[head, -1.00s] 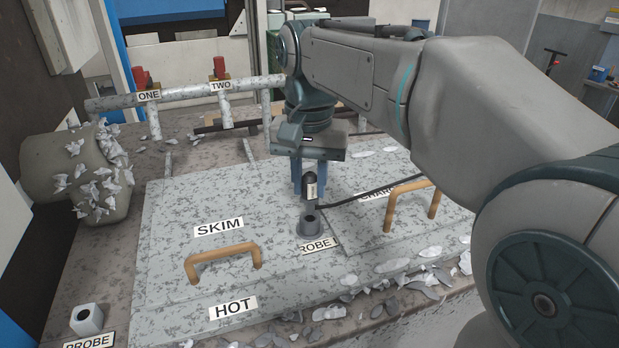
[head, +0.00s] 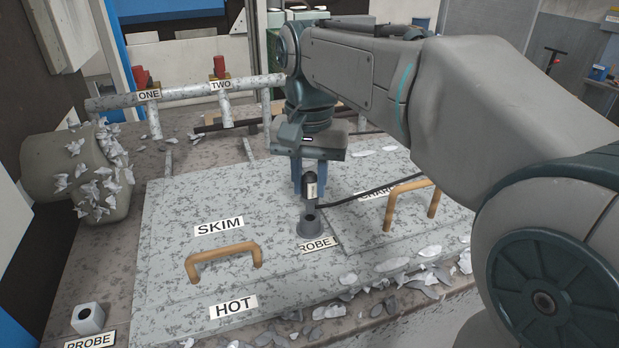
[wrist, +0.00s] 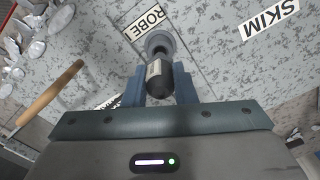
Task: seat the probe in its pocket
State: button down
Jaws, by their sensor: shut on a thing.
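The probe (head: 311,188) is a dark rod with a white label and a black cable leading off to the right. My gripper (head: 310,182), with blue fingers, is shut on it and holds it roughly upright. In the wrist view the probe (wrist: 158,88) shows between the fingers (wrist: 159,88). A grey round collar (head: 309,226) with a dark hole stands on the plate by a partly covered PROBE label. The probe's lower end appears just behind and above the collar; its exact gap is unclear. A white block (head: 87,318) with a hole sits at front left, beside another PROBE label.
The speckled plate carries a SKIM lid with a tan handle (head: 222,258) and, at right, another lid with a handle (head: 409,200). Metal flakes (head: 420,283) litter the front right edge. Pipes tagged ONE and TWO (head: 185,92) run behind. A flake-covered cylinder (head: 75,170) lies left.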

aim_at(309, 196)
jog(key=shift+f+b, duration=1.45)
jog(key=shift+f, duration=0.6)
jog(key=c, duration=1.1)
grip_release()
jog(key=shift+r, duration=0.15)
notch_tip(309, 196, up, 14)
jog(key=shift+f+p, duration=0.2)
jog(key=shift+p, duration=0.1)
